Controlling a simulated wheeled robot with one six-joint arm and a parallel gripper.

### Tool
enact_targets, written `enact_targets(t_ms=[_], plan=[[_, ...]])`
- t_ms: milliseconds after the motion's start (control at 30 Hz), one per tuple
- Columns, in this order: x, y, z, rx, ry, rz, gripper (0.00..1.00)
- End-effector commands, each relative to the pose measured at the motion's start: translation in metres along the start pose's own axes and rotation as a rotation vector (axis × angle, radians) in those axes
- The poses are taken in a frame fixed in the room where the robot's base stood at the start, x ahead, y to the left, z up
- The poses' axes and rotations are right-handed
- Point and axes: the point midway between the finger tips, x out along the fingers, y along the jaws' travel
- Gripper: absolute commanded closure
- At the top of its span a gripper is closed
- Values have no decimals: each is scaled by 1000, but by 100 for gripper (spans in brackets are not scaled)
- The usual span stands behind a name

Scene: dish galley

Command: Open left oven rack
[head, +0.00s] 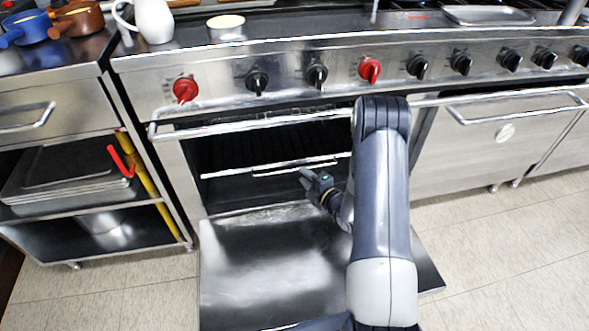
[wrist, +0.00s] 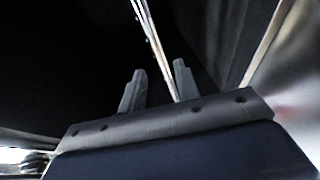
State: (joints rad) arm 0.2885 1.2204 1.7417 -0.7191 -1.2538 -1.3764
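The left oven's door (head: 265,268) is folded down flat, and the dark oven cavity is open. The rack (head: 235,171) shows as a thin bright front bar across the cavity, with a shorter handle-like bar near its middle. My gripper (head: 304,176) is at the oven mouth, just below and in front of that bar. In the wrist view the fingers of my gripper (wrist: 158,72) are apart. The bright rack bar (wrist: 153,42) runs down toward the space between them, nearer the right finger. I cannot tell whether it touches either finger.
The right oven door (head: 505,132) is shut. Red and black knobs (head: 257,80) line the panel above. A shelf unit with stacked trays (head: 70,178) stands at left. A white pitcher (head: 154,20) stands on top. The tiled floor (head: 500,240) at right is clear.

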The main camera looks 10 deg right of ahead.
Motion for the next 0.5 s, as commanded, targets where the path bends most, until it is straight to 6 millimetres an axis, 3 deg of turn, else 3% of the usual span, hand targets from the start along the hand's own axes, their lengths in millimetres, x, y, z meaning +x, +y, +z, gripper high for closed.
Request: enact_targets(t_ms=[200, 500], plan=[[40, -2, 0, -1, 0, 0, 69], [60, 0, 0, 1, -1, -1, 69]])
